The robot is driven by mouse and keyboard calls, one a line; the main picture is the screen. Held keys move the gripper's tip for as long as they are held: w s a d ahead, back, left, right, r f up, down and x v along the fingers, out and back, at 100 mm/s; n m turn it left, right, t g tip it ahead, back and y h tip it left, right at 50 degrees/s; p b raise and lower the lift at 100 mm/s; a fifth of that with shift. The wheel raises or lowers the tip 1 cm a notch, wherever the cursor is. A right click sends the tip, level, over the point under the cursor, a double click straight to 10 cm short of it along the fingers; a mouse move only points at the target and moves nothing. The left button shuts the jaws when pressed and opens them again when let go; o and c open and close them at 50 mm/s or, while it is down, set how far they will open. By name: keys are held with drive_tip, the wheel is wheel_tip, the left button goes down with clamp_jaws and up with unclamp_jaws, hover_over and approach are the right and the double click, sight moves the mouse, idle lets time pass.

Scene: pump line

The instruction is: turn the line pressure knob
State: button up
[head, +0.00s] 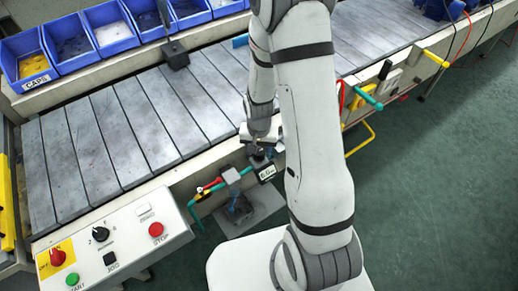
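My gripper (261,146) points down at the conveyor's front edge, just above a small dark knob-like part (258,158). This part sits above a small display (267,173) whose digits are too small to read surely. I cannot tell whether it is the line pressure knob. The fingers are small and partly hidden by my arm, so I cannot tell whether they are open, shut or touching the part. A grey block (231,176) with teal and red pipework (211,187) stands left of the display.
A control panel (135,228) at lower left carries a black knob (100,233), a red knob (57,257) and push buttons. The slatted conveyor (120,125) runs behind. Blue bins (110,29) line its far side. Green and yellow handles (369,98) stick out at right.

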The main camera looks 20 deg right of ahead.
sight(259, 152)
drive_tip(key=c, duration=0.8)
drive_tip(key=shift+m+b, duration=0.35)
drive_tip(key=shift+m, duration=0.25)
drive_tip(key=o, duration=1)
drive_tip(key=shift+c, duration=0.2)
drive_tip(key=shift+r, duration=3.9)
